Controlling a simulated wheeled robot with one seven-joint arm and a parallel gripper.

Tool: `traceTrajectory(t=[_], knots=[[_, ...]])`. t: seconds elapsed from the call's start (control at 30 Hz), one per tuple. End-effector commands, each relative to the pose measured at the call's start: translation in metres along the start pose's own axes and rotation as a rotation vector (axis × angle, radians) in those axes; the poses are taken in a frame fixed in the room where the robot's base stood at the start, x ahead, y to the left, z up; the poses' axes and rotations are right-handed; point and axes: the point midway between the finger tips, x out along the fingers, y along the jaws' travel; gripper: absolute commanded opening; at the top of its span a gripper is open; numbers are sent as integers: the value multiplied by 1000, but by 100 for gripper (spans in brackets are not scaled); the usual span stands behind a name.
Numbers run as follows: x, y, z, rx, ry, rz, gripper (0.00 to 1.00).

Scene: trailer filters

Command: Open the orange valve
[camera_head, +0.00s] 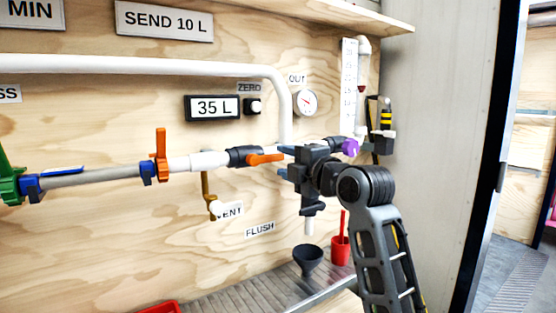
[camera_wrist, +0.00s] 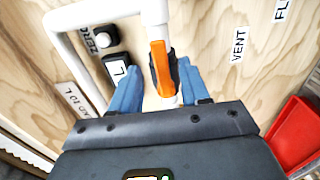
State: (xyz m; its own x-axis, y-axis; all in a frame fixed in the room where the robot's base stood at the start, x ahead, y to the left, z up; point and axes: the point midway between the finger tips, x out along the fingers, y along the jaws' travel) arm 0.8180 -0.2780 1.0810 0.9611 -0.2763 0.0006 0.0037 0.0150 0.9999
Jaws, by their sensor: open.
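An orange valve lever (camera_head: 266,158) sits on a black valve body (camera_head: 243,157) on the white pipe, lying roughly along the pipe. In the wrist view, the orange lever (camera_wrist: 160,68) shows between the two blue fingers, in front of the dark valve body. My gripper (camera_head: 284,161) is open at the lever's right end, its fingers spread above and below the lever's line. The wrist view shows my gripper (camera_wrist: 157,78) with a finger on either side of the lever; I cannot tell whether either touches it. A second orange handle (camera_head: 161,150) stands upright farther left on the pipe.
A purple knob (camera_head: 351,147) is just right of my gripper. A black funnel (camera_head: 308,260) and red container (camera_head: 340,250) stand below. A display reading 35 L (camera_head: 213,107) and a round gauge (camera_head: 305,103) are above. A brown-handled tap (camera_head: 208,195) hangs below the pipe.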

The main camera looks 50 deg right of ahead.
Motion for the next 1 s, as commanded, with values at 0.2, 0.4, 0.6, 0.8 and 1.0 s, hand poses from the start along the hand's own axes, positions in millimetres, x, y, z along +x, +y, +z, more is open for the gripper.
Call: traceTrajectory(t=[0.2,0.4,0.6,0.8,1.0], knots=[[-23,0,0,0,0,0,46],[-27,0,0,-1,1,0,46],[-26,0,0,-1,1,0,46],[-26,0,0,-1,1,0,46],[-29,-13,-9,50,5,-8,46]])
